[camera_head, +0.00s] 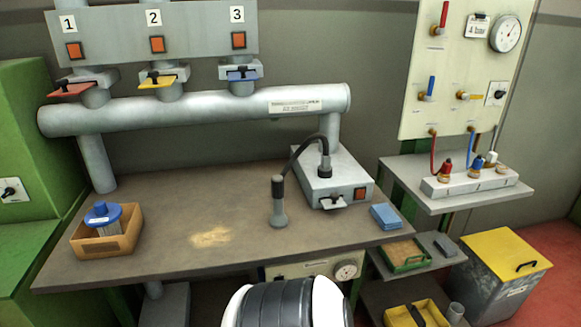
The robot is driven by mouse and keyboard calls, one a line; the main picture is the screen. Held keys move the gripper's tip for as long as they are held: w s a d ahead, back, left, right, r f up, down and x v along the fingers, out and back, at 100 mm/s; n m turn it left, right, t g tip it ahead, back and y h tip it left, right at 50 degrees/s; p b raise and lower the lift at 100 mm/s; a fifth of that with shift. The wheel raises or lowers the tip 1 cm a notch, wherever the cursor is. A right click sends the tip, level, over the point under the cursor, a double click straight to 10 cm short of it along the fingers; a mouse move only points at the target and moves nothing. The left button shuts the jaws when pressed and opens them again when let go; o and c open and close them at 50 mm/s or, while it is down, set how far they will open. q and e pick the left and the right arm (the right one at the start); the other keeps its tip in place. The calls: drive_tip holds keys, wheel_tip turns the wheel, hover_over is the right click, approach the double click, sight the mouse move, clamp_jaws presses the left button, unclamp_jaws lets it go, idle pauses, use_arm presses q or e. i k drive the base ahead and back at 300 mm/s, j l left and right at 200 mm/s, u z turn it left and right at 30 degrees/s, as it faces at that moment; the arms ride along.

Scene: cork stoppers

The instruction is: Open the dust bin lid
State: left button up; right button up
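The dust bin (489,290) is a grey box on the red floor at the lower right. Its yellow lid (503,252) lies flat and closed on top, with a small dark handle (526,266) near the right front edge. A label on its front is too small to read. Neither my left nor my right gripper is in view. A dark grey and white ribbed part at the bottom middle seems to be mine.
A grey shelf (480,200) with fittings overhangs behind the bin. The workbench (160,262) fills the middle.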

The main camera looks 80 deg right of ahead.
sight(510, 257)
drive_tip(key=z, duration=4.35)
drive_tip(key=u, duration=0.3)
drive_tip(key=i+l+u, duration=0.75)
drive_tip(key=l, duration=0.15)
